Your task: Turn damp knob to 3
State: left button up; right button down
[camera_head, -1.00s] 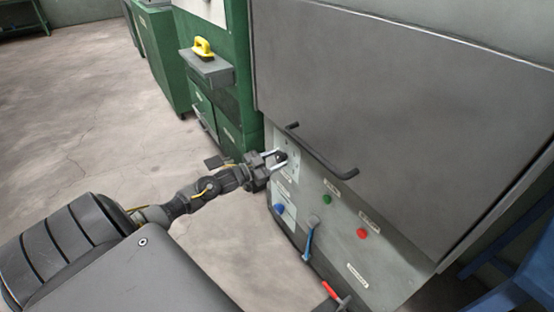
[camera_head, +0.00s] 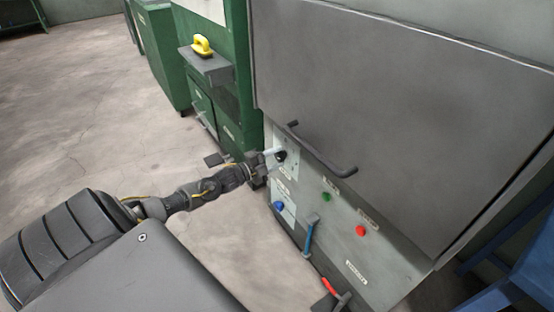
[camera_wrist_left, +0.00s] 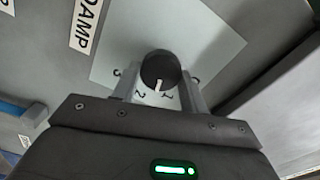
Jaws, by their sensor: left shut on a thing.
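The damp knob (camera_head: 282,156) is a round black knob with a white pointer on a pale plate (camera_wrist_left: 215,52) at the left of the machine's front panel. In the left wrist view the knob (camera_wrist_left: 159,66) sits between my left gripper's fingers, beside the "DAMP" label (camera_wrist_left: 87,22). Its pointer (camera_wrist_left: 158,85) points between the printed 2 and 1; the outer marks are partly hidden. My left gripper (camera_head: 274,160) is shut on the knob. My right gripper is not in view.
A dark bar handle (camera_head: 320,155) runs just above the knob on the large grey door (camera_head: 400,100). Blue (camera_head: 279,206), green (camera_head: 326,197) and red (camera_head: 361,231) buttons, a blue-handled lever (camera_head: 309,238) and a red-handled lever (camera_head: 331,287) lie lower on the panel.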

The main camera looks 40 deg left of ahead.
pick_arm(q)
jog(key=m, duration=0.5)
jog(key=shift+s+f+m, duration=0.15)
jog(key=shift+f+m, duration=0.15)
jog(key=shift+f, duration=0.1)
jog(key=m, duration=0.4)
jog(key=shift+f+b, duration=0.1)
jog(key=shift+b, duration=0.2)
jog(key=shift+m, duration=1.4)
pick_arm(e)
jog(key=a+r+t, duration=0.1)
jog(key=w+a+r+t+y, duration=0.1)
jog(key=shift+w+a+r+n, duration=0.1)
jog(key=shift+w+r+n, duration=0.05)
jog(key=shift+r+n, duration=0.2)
pick_arm(q)
jog(key=o, duration=0.8)
jog(key=shift+o, duration=0.7)
jog(key=shift+r, duration=0.2)
jog(key=shift+a, duration=0.1)
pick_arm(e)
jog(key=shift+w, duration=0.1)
